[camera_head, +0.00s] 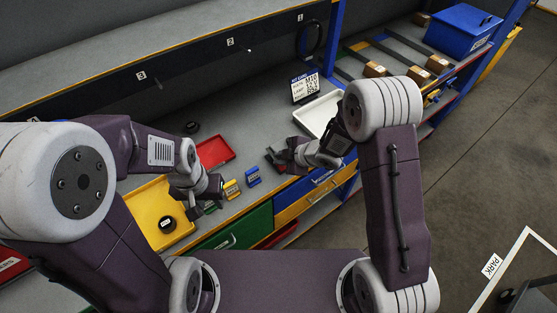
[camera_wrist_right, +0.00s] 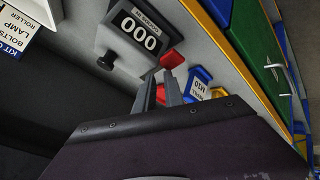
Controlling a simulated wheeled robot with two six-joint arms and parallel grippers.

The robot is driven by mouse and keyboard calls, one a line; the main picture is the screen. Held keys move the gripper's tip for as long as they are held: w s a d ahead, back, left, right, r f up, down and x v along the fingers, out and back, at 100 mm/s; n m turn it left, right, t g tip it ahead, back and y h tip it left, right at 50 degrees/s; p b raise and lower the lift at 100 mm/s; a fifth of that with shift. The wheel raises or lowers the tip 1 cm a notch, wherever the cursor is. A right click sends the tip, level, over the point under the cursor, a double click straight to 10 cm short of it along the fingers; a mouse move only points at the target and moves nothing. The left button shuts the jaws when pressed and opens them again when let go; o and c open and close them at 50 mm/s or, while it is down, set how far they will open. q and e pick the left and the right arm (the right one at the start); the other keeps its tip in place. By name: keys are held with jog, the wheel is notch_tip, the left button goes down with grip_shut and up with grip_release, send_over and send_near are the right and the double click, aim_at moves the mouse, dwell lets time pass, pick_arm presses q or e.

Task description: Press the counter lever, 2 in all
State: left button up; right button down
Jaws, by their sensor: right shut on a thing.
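The counter (camera_wrist_right: 138,29) is a grey box with a display reading 000 and a dark round knob on its side. Its red lever (camera_wrist_right: 172,60) sticks out at the box's lower right in the right wrist view. My right gripper (camera_wrist_right: 161,90) is at the lever, its fingers shut with red showing at and between them. In the head view my right gripper (camera_head: 287,156) is beside the dark counter (camera_head: 272,158), which it partly hides. My left gripper (camera_head: 214,193) is over the bench near the yellow tray; its finger gap is not clear.
A yellow tray (camera_head: 151,197) with a dark round part, a red tray (camera_head: 215,150) and a white tray (camera_head: 318,113) lie on the bench. Small yellow (camera_head: 232,189) and blue (camera_head: 253,175) bins stand at the front edge. A kit card (camera_head: 305,88) stands behind.

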jog(key=shift+s+d+f+b, duration=0.25)
jog(key=shift+s+f+b, duration=0.3)
jog(key=shift+f, duration=0.35)
dwell(0.3)
jog(key=shift+w+r+p, duration=0.2)
jog(key=shift+r+p, duration=0.25)
jog(key=shift+p, duration=0.25)
jog(key=shift+w+a+r+p, duration=0.1)
jog(key=shift+w+r+p, duration=0.45)
jog(key=shift+p, duration=0.25)
jog(key=shift+w+r, duration=0.2)
jog(key=shift+w+p, duration=0.3)
jog(key=shift+w, duration=0.05)
jog(key=shift+r, duration=0.1)
notch_tip(320, 180, up, 5)
jog(key=p, duration=0.5)
jog(key=shift+w+a+r, duration=0.1)
jog(key=shift+w+r, duration=0.05)
